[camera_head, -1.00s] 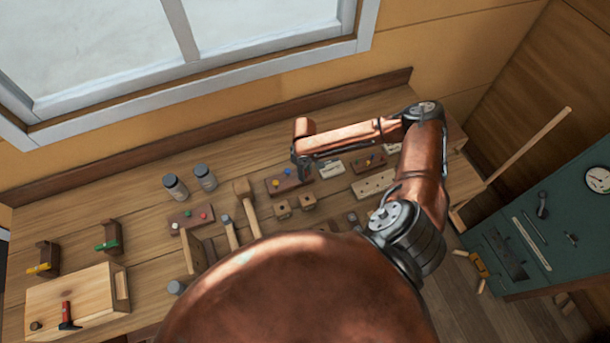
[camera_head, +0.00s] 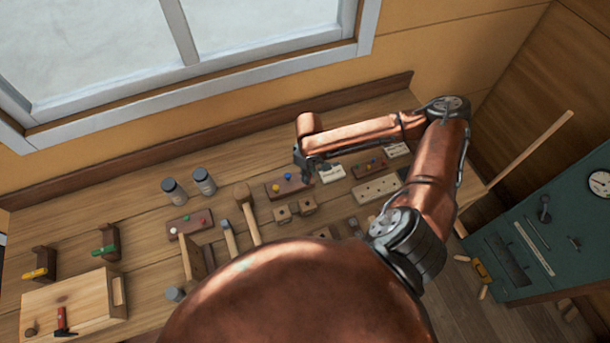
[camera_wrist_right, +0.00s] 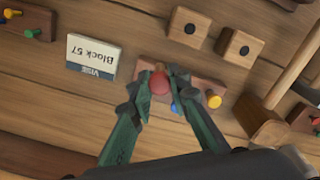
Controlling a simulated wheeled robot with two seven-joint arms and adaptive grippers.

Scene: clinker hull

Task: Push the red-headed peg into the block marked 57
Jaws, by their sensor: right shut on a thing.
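A dark brown block (camera_head: 271,190) lies on the bench below my right gripper (camera_head: 306,175); it also shows in the right wrist view (camera_wrist_right: 206,88). A blue peg (camera_wrist_right: 174,107) and a yellow peg (camera_wrist_right: 214,101) stand in the same block. My left gripper is out of view.
Two small wooden cubes with holes (camera_head: 282,213) lie near the block. A pale holed block (camera_head: 377,188) and another pegged block (camera_head: 369,167) lie to the right.

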